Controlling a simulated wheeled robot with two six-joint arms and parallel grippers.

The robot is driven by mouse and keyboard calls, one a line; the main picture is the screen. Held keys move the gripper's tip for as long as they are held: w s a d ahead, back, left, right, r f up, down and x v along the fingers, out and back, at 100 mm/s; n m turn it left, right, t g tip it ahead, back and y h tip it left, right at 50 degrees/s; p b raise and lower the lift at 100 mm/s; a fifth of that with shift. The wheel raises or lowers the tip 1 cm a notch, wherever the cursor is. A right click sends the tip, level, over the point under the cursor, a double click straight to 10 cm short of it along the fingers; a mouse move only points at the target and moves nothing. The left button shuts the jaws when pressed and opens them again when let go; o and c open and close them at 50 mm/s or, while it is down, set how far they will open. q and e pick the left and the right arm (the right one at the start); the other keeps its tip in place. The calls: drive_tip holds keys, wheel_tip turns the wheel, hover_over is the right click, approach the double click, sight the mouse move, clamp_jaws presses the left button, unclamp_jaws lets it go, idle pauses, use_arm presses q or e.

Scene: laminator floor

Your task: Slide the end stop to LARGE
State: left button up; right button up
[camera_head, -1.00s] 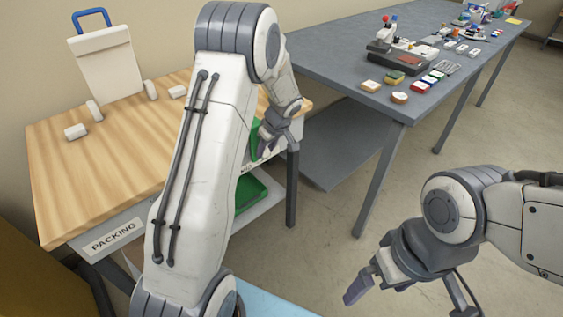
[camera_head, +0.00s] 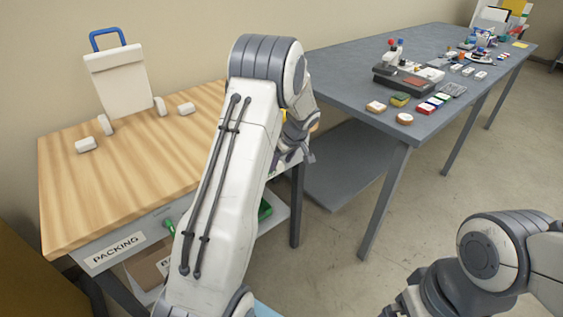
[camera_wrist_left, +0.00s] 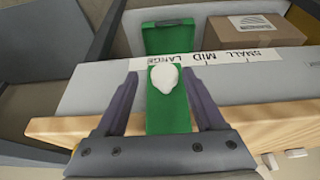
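In the left wrist view, a green end stop (camera_wrist_left: 167,112) with a rounded white knob (camera_wrist_left: 164,76) sits at the wooden table's edge. My left gripper (camera_wrist_left: 160,92) is open around it, one finger on each side, with gaps visible between the fingers and the green piece. The scale strip (camera_wrist_left: 240,54) reads SMALL, MID, LARGE upside down, and the end stop is at its LARGE end. In the head view my left gripper (camera_head: 295,155) is at the right end of the table, and my arm hides the stop. My right gripper (camera_head: 395,310) is cut off at the bottom edge.
The wooden packing table (camera_head: 120,190) carries a white panel with a blue handle (camera_head: 118,80) and several white blocks. A cardboard box (camera_wrist_left: 255,30) and a green tray (camera_wrist_left: 170,37) are below. A grey table (camera_head: 345,75) with many small items stands to the right.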

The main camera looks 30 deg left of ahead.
use_arm(q)
drive_tip(key=v, duration=1)
drive_tip(key=shift+r, duration=0.2)
